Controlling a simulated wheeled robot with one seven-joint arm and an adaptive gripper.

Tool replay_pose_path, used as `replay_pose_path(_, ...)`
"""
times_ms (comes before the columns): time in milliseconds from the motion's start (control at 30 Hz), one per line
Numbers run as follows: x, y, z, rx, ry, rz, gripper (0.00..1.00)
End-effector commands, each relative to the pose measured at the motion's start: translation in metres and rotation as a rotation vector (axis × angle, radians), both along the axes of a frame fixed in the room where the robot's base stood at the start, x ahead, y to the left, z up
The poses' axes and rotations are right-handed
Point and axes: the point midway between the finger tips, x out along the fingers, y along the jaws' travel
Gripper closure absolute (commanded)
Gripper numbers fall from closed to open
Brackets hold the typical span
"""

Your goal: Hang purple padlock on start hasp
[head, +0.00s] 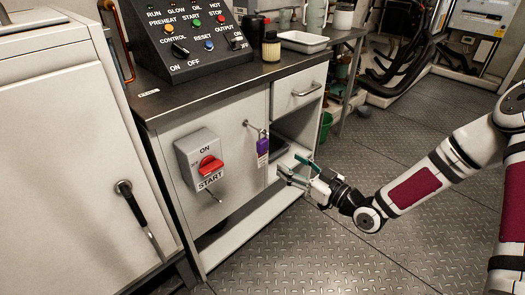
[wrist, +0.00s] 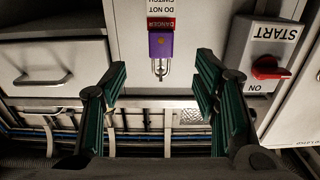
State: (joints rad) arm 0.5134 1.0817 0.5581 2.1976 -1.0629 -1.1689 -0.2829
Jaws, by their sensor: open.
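The purple padlock (head: 263,146) hangs on a peg (head: 252,126) on the grey cabinet front, with a red-and-white danger tag below it. In the wrist view, which is upside down, the padlock (wrist: 160,46) shows its metal shackle and the tag (wrist: 161,22). The grey START switch box (head: 200,160) with a red handle (head: 211,165) is mounted left of the padlock. A small metal piece sticks out below the box; I cannot tell whether it is the hasp. My gripper (head: 296,168) is open and empty, right of the padlock. In the wrist view the padlock appears between the green fingers (wrist: 162,67), beyond them.
A control panel (head: 188,38), a black bottle and a white tray (head: 303,41) stand on the worktop. An open compartment and a drawer (head: 297,88) are near my gripper. A cabinet with a black lever (head: 135,205) stands left. The metal floor in front is clear.

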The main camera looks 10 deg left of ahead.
Motion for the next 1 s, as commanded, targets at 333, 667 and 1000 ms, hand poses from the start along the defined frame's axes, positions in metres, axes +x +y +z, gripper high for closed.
replay_pose_path(333, 0.037, 0.049, -0.001, -0.003, 0.001, 0.001, 0.45)
replay_pose_path(667, 0.049, 0.065, 0.001, -0.003, 0.002, 0.001, 0.45)
replay_pose_path(1000, 0.074, 0.099, 0.005, -0.003, 0.002, 0.000, 0.45)
